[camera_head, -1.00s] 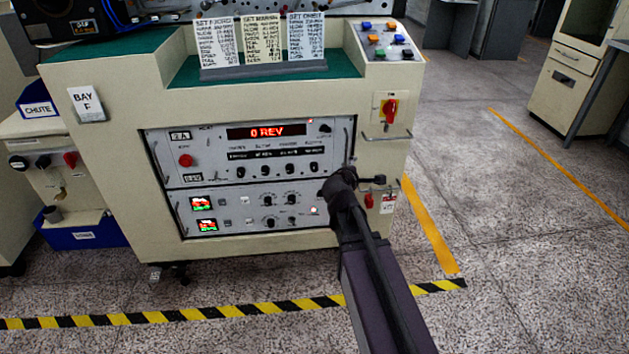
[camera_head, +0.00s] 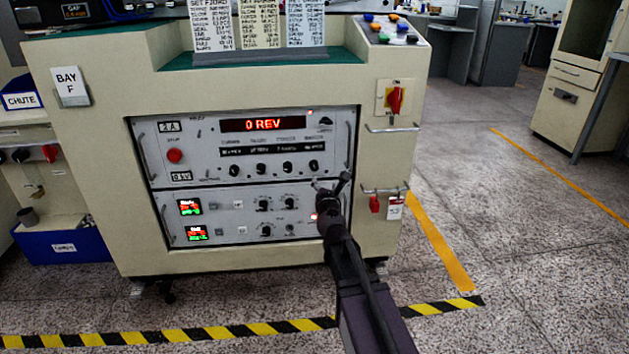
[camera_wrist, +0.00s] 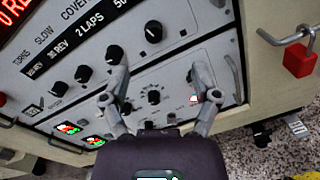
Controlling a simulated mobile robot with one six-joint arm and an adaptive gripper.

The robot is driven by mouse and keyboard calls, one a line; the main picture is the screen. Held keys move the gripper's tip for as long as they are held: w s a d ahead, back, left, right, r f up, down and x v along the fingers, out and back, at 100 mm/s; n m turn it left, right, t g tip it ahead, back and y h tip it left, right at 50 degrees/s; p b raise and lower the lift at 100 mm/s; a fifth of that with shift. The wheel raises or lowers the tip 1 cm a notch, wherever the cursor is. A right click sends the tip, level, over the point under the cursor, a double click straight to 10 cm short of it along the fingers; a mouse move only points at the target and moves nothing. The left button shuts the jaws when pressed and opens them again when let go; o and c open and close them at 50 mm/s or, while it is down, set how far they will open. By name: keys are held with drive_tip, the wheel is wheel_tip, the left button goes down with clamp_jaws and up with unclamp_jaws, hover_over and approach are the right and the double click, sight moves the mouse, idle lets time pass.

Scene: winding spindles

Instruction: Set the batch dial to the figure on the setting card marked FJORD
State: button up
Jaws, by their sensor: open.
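The setting card marked FJORD (camera_head: 211,28) stands leftmost of three cards on top of the cream cabinet; its rows are too small to read surely. The panel below has a red display (camera_head: 264,124) reading 0 REV and a row of black knobs (camera_head: 261,168) with small windows above; the knobs also show in the wrist view (camera_wrist: 114,54). I cannot tell which knob is the batch dial. My gripper (camera_head: 331,182) is open and empty before the panel's right side. In the wrist view its fingers (camera_wrist: 160,68) spread in front of the lower knobs, apparently touching none.
A red switch (camera_head: 396,100) and a bar handle (camera_head: 393,128) are at the cabinet's right. A red padlock (camera_wrist: 299,60) hangs there too. A lower panel has two small screens (camera_head: 189,207) and more knobs. A striped floor line (camera_head: 200,334) runs before the cabinet; floor at right is clear.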

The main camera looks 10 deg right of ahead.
sight(315, 168)
drive_tip(key=shift+w+a+f+n+y+b, duration=0.1)
drive_tip(key=shift+a+f+n+y+b, duration=0.25)
drive_tip(key=shift+f+n, duration=0.2)
drive_tip(key=shift+w+a+f+n+y+b, duration=0.1)
drive_tip(key=shift+a+f+n+y+b, duration=0.2)
drive_tip(key=shift+f+n, duration=0.2)
drive_tip(key=shift+w, duration=0.15)
drive_tip(key=w, duration=1.3)
drive_tip(key=shift+w+d, duration=0.25)
drive_tip(key=shift+w, duration=0.05)
drive_tip(key=shift+c, duration=0.2)
clamp_jaws()
